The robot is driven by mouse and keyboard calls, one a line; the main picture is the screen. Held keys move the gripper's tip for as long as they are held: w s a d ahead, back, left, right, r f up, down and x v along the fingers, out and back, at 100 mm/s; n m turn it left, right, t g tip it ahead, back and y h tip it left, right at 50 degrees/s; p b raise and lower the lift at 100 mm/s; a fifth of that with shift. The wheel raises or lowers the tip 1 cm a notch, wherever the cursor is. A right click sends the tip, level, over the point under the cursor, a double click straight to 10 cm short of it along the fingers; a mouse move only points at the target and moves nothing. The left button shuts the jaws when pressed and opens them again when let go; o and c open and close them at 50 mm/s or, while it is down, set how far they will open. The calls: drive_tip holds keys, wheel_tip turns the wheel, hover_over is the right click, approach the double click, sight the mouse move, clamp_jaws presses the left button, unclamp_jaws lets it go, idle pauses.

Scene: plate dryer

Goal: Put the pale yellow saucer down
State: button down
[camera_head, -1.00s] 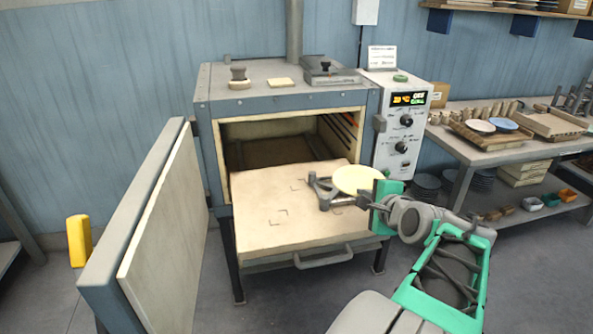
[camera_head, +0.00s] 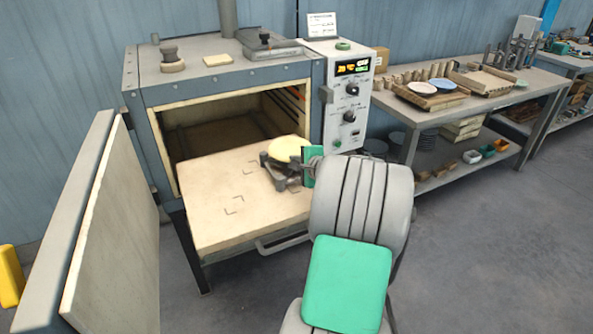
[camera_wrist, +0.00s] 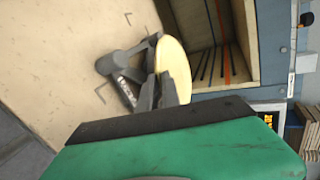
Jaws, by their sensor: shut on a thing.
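The pale yellow saucer (camera_head: 288,149) is held over a dark grey, three-armed stand (camera_head: 277,180) at the right side of the pulled-out board (camera_head: 225,205). My gripper (camera_head: 305,163) is shut on the saucer's right-hand edge. In the wrist view the saucer (camera_wrist: 176,68) shows nearly edge-on beside the stand (camera_wrist: 125,75). I cannot tell whether the saucer touches the stand's arms. My arm hides part of the gripper in the head view, and the fingertips are hard to make out.
The dryer (camera_head: 225,80) stands open behind the board. Its door (camera_head: 100,240) is swung out on the left. The control box (camera_head: 343,105) is close behind the gripper. The board's left part is bare apart from corner marks. A side table (camera_head: 470,112) holds other dishes.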

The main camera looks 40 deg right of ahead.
drive_tip(key=shift+w+d+f, duration=0.1)
drive_tip(key=shift+d+f, duration=0.05)
drive_tip(key=shift+f, duration=0.75)
drive_tip(key=shift+w+d+f, duration=0.1)
drive_tip(key=shift+f, duration=0.8)
